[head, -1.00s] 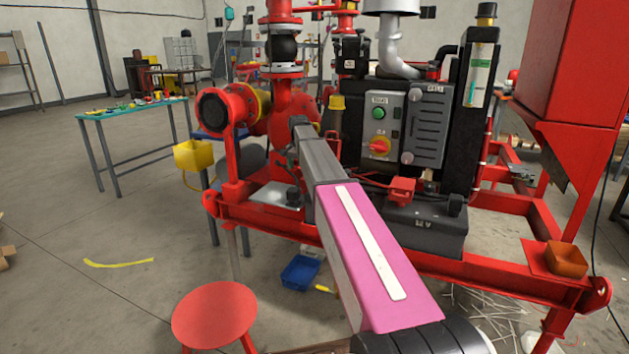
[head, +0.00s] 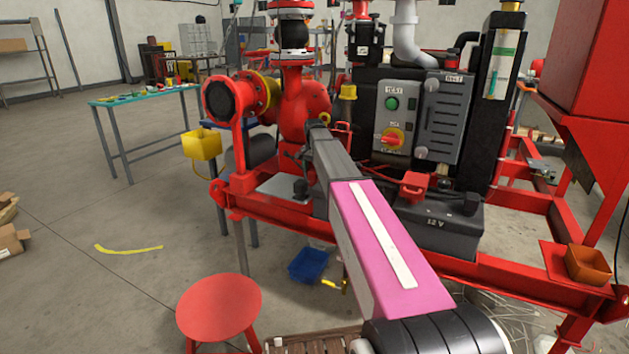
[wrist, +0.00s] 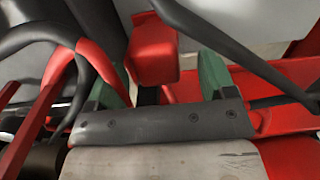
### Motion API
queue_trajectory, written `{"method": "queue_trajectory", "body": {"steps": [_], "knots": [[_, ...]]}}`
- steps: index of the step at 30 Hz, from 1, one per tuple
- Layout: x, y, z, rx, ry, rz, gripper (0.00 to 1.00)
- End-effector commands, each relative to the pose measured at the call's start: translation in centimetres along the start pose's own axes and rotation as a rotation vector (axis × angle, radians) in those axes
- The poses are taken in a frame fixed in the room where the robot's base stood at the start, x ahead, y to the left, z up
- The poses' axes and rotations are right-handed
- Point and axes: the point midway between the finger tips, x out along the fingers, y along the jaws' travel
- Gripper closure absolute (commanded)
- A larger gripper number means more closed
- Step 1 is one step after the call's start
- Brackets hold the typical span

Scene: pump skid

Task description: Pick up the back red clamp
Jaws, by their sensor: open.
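In the wrist view, a red block-shaped clamp (wrist: 152,52) lies between the two green fingers of my gripper (wrist: 163,66). The fingers stand apart with a gap on the clamp's right, and I cannot tell whether the left finger touches it. In the head view my gripper is hidden behind my pink and grey arm. A red clamp (head: 414,186) shows there on top of the black 12 V battery (head: 437,228). I cannot tell whether it is the one between the fingers.
Black and red cables (wrist: 92,62) loop close to the left finger, and a black cable crosses near the right one. The red skid frame (head: 520,282) runs along the front. A red stool (head: 218,307) and a blue bin (head: 308,265) stand before it.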

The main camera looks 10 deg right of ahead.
Motion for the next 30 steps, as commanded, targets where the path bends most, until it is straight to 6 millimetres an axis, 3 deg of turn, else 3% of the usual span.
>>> {"method": "queue_trajectory", "body": {"steps": [9,16,17,22,30], "knots": [[4.1,0.3,0.3,0.0,0.0,0.0,0.23],[4.3,0.3,0.3,0.0,0.0,0.0,0.23],[4.3,0.3,0.3,0.0,0.0,0.0,0.3],[4.3,0.3,0.3,0.0,0.0,0.0,0.85],[4.3,0.3,0.3,0.0,0.0,0.0,0.86]]}}
